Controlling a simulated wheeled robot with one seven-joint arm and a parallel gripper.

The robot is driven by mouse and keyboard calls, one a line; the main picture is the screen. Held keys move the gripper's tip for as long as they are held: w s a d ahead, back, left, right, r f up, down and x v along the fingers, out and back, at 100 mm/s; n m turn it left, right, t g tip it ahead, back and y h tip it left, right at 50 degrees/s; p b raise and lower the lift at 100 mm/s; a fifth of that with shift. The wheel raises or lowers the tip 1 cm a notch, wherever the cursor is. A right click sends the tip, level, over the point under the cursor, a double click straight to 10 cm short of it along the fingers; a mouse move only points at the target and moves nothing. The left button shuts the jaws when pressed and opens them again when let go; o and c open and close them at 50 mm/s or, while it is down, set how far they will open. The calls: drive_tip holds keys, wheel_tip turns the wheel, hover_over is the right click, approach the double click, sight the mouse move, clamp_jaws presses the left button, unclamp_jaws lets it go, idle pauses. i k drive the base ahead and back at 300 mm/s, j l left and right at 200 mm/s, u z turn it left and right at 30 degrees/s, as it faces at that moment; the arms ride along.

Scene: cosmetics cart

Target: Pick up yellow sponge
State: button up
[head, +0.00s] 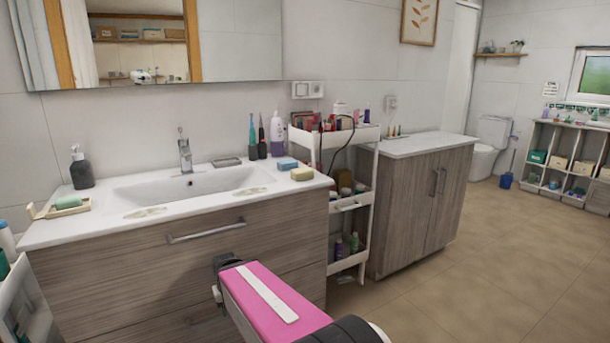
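The yellow sponge (302,173) lies on the right front part of the white sink counter, close to its front edge. A blue sponge (287,164) lies just behind it, slightly to the left. My arm, with a pink cover, reaches up from the bottom of the head view toward the drawer fronts. My gripper (222,268) shows only as a dark part at the arm's far end, below and left of the sponge and apart from it. Its fingers cannot be made out.
The sink basin (192,185) has a faucet (184,150) behind it. A soap dispenser (82,168) and a green soap in a dish (68,203) stand at left. A white cart (352,203) full of cosmetics stands right of the sponge. Open floor (480,260) lies at right.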

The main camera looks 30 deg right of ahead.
sight(299, 174)
drive_tip(key=l+u, duration=0.3)
drive_tip(key=l, duration=1.8)
drive_tip(key=k, duration=0.05)
